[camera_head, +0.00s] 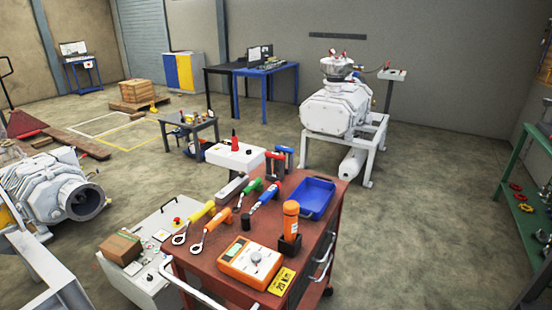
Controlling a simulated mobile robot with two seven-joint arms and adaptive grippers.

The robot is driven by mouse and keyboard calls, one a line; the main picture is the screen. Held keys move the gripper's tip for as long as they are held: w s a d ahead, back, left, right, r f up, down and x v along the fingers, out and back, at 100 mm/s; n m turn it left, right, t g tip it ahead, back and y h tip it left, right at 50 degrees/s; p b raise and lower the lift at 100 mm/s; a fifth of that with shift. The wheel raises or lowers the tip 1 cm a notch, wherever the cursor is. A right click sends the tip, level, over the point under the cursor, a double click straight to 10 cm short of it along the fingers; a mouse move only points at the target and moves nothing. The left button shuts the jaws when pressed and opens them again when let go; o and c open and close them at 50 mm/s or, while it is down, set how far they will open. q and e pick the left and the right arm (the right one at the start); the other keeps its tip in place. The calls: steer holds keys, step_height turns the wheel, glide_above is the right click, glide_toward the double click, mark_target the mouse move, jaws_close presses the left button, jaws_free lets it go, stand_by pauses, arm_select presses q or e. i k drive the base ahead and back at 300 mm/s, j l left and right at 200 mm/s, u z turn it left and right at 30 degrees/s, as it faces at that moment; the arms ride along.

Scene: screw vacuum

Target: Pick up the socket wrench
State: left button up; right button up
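A red tool cart (208,261) stands at the lower middle. Several wrench-like tools lie on its top: one with a yellow handle (201,214), one with an orange handle (219,219), one with a green handle (252,186) and one with a blue handle (268,194). The yellow and orange ones have ring-shaped ends towards the front left. I cannot tell at this size which one is the socket wrench. Neither of my grippers is in view.
The cart also holds a blue tray (313,198), an orange meter (250,262), an orange bottle (290,222) in a black holder and a yellow tag (282,281). A white cabinet (140,285) stands close at left. Floor is clear to the right, before a green shelf (520,225).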

mark_target(275, 156)
steer(key=i+l+u, duration=0.1)
steer(key=l, duration=0.3)
steer(key=i+l+u, duration=0.1)
steer(key=i+l, duration=0.15)
steer(key=l, duration=0.15)
steer(key=i+l+u, duration=0.15)
steer(key=l, duration=0.25)
steer(key=i+l+u, duration=0.1)
steer(key=l, duration=0.35)
steer(key=i+l+u, duration=0.1)
steer(key=l, duration=0.35)
